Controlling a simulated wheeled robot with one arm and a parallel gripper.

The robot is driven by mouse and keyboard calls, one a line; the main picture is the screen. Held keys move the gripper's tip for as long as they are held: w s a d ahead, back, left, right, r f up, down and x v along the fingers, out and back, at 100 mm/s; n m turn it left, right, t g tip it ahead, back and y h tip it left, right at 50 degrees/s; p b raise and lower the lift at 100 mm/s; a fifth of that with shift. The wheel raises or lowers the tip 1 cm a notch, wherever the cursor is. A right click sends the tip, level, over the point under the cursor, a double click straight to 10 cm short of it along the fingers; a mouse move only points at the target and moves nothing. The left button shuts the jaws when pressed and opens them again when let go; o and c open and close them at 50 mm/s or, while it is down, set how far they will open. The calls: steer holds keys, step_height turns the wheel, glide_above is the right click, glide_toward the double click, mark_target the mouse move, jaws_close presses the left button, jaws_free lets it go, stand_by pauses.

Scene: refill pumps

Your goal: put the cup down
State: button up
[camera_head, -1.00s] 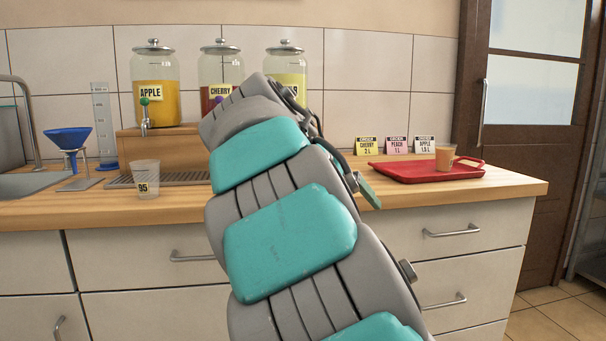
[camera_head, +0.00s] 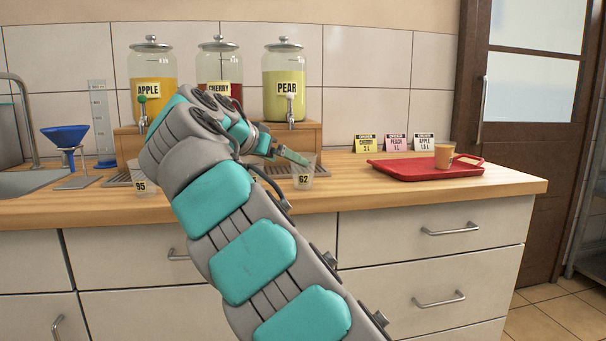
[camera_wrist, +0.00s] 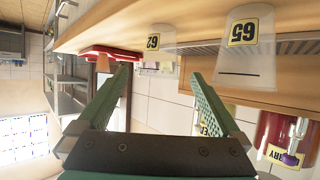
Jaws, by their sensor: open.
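A clear cup labelled 62 (camera_head: 302,181) stands upright on the counter in front of the pear dispenser. It also shows, inverted, in the wrist view (camera_wrist: 168,40), beyond the fingertips and not between them. My gripper (camera_wrist: 158,78) is open and empty. In the head view one finger of my gripper (camera_head: 293,157) shows at the upper left of cup 62; contact cannot be told. Another labelled clear cup (camera_wrist: 247,72) stands large at the right of the wrist view; my arm mostly hides it in the head view. A cup labelled 95 (camera_head: 139,177) stands at the left.
Apple (camera_head: 153,75), cherry (camera_head: 218,70) and pear (camera_head: 283,95) dispensers stand on wooden stands behind the cups. A blue funnel (camera_head: 66,135) stands left. Counter between cup 62 and the tray is clear.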

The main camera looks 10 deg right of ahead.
mark_target(302, 171)
steer(key=x, duration=0.9)
steer(key=shift+p, duration=0.4)
steer(key=shift+c, duration=0.4)
steer(key=c, duration=1.3)
steer(key=shift+r, duration=0.15)
